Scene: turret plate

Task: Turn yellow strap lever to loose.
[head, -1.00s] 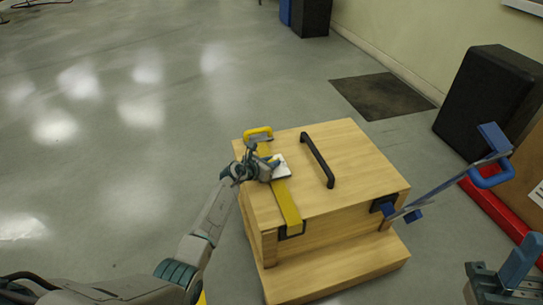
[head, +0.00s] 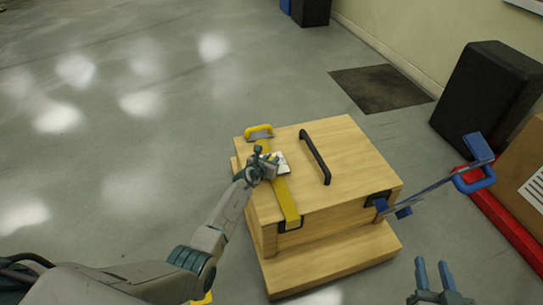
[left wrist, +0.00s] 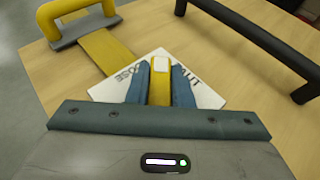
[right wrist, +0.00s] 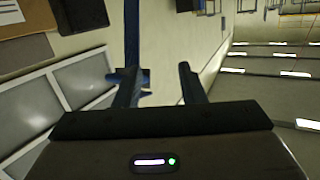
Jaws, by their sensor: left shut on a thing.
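The yellow strap (head: 286,200) runs over the lid of a wooden box (head: 345,160), with a yellow handle buckle (head: 259,131) at its far end. The yellow lever (left wrist: 160,80), with a pale tip, stands over a white label plate (left wrist: 205,94) with partly hidden dark lettering. My left gripper (head: 268,165) is shut on the lever; its blue fingers flank it in the left wrist view (left wrist: 160,85). The lever's base is hidden by the gripper. My right gripper (head: 436,275) is open and empty, right of the box; its spread fingers show in the right wrist view (right wrist: 160,85).
A black handle (head: 315,157) stands on the lid right of the strap. A blue strap with a blue handle (head: 474,179) sticks out from the box's right side, near my right gripper. A black case (head: 482,100) and a red rail (head: 505,222) stand at the right. Floor at left is clear.

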